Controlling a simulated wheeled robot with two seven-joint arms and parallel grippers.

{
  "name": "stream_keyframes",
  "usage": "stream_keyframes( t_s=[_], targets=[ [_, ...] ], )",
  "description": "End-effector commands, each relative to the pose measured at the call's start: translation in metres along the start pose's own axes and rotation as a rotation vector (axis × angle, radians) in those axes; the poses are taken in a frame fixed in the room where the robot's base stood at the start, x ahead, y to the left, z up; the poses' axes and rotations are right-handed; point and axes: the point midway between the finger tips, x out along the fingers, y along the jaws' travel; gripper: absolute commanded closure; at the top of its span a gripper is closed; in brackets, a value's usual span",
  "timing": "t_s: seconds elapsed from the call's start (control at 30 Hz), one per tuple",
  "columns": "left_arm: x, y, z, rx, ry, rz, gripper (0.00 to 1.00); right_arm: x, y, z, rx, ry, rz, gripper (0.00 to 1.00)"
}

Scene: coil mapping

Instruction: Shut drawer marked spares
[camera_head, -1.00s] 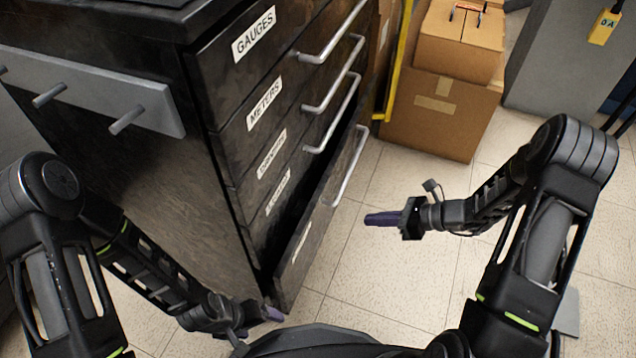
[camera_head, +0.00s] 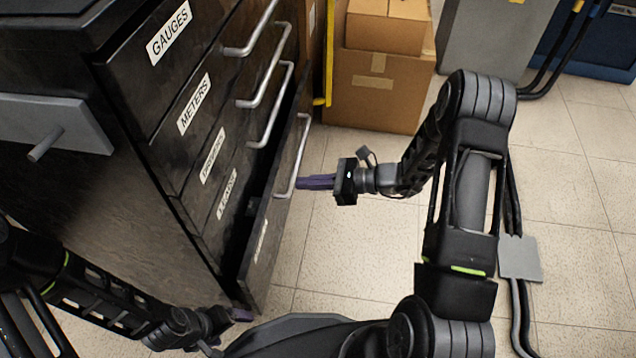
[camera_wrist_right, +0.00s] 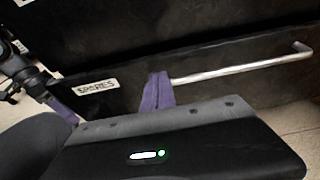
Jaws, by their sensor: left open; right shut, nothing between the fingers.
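The spares drawer is the bottom drawer (camera_head: 262,240) of the black cabinet and stands partly open. In the right wrist view its label (camera_wrist_right: 97,87) reads SPARES, beside its silver bar handle (camera_wrist_right: 240,68). My right gripper (camera_head: 302,183) is shut and empty, its purple fingertips at the drawer front close to the handle. In the right wrist view the fingers (camera_wrist_right: 157,92) overlap the handle's near end; I cannot tell whether they touch. My left gripper (camera_head: 240,314) is low near the drawer's front lower corner, its fingers small and partly hidden.
Closed drawers marked GAUGES (camera_head: 168,36) and METERS (camera_head: 194,103) and others sit above. Cardboard boxes (camera_head: 375,90) stand behind, beside a yellow post (camera_head: 328,60). The tiled floor (camera_head: 345,245) before the drawer is clear.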

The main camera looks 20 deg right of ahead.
Motion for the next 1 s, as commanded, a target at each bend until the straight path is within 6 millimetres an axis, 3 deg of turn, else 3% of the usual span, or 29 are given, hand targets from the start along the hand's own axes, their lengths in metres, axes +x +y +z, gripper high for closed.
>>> stream_keyframes(
  t_s=[0.1,0.3,0.77,1.0],
  targets=[
    [0.009,-0.003,-0.001,-0.001,0.004,0.0,0.18,0.023,0.001,-0.002,-0.001,0.0,0.002,1.0],
    [0.015,-0.005,-0.002,-0.001,0.008,0.0,0.18,0.046,0.0,-0.002,-0.001,0.001,0.001,1.0],
    [0.016,-0.005,-0.002,-0.001,0.009,0.0,0.18,0.054,0.0,0.0,0.0,0.0,-0.001,1.0],
    [0.022,-0.007,-0.002,-0.001,0.011,0.0,0.18,0.088,0.0,0.01,-0.001,-0.002,0.001,1.0]
  ],
)
